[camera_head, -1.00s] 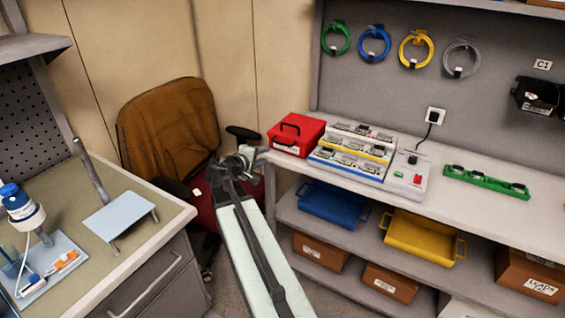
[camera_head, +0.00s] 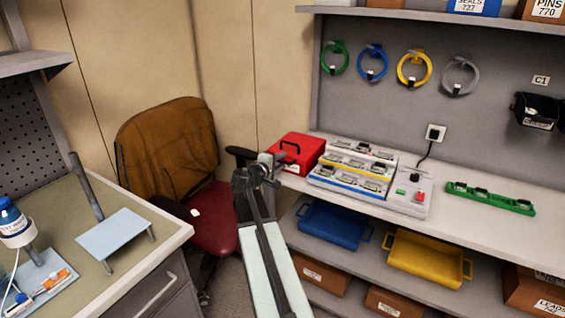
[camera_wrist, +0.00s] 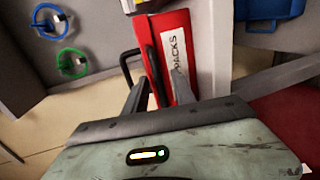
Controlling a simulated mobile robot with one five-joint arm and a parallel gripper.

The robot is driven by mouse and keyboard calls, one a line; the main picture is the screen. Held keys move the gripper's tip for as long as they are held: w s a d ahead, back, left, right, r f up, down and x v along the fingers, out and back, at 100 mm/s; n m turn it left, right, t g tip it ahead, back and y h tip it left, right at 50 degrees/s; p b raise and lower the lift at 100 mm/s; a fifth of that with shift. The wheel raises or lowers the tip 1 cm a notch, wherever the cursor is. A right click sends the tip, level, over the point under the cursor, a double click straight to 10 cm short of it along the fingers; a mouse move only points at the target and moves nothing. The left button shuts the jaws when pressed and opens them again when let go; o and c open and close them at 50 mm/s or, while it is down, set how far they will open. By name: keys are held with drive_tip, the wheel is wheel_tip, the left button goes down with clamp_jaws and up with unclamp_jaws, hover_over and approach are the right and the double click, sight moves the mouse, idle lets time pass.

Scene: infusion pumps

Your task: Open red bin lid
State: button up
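The red bin (camera_head: 300,151) sits at the left end of the bench, with a black handle on top. Its lid looks shut. In the wrist view the red bin (camera_wrist: 172,50) is straight ahead, with a white label reading "PACKS" and a black handle (camera_wrist: 127,66) at its left side. My gripper (camera_head: 270,165) is just left of the bin in the head view. In the wrist view my gripper's two fingers (camera_wrist: 158,88) are apart, in front of the bin's red face, with nothing held between them. Whether they touch the bin cannot be told.
A multi-slot pump rack (camera_head: 353,168) stands right of the bin. A blue tray (camera_head: 333,224) and a yellow tray (camera_head: 425,258) sit on the shelf below. An office chair (camera_head: 170,150) stands left of my arm. A side desk (camera_head: 150,245) is at the left.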

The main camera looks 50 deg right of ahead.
clamp_jaws()
idle(1.2)
